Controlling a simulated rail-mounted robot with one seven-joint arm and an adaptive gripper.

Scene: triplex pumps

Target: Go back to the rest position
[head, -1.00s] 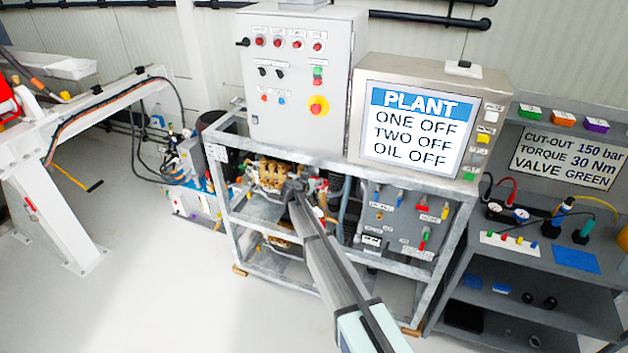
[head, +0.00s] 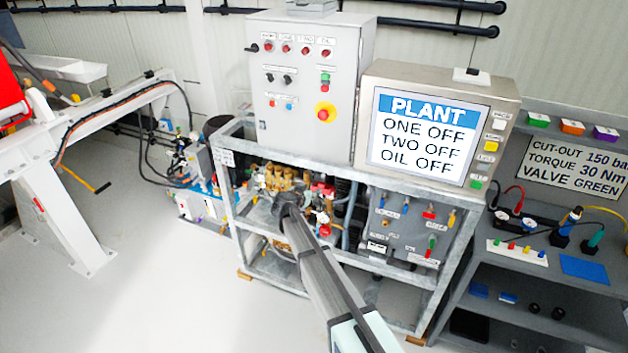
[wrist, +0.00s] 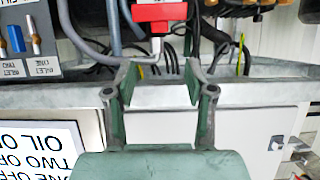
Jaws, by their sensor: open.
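My gripper (wrist: 160,82) shows in the wrist view with its two green fingers apart and nothing between them. A red block-shaped part (wrist: 160,14) is beyond the fingertips, apart from them. In the head view my arm reaches up from the bottom to the front of the pump frame, and the gripper end (head: 287,200) is in front of the brass pump (head: 276,178). The fingers are too small there to make out, and the arm hides part of the frame and the equipment behind it.
The grey steel frame (head: 232,200) carries a control cabinet (head: 300,150) and the PLANT screen (head: 425,132), reading one, two and oil off. A frame rail (wrist: 250,94) crosses close to the fingers. A shelf unit (head: 590,265) stands right. White floor (head: 165,285) is clear at left.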

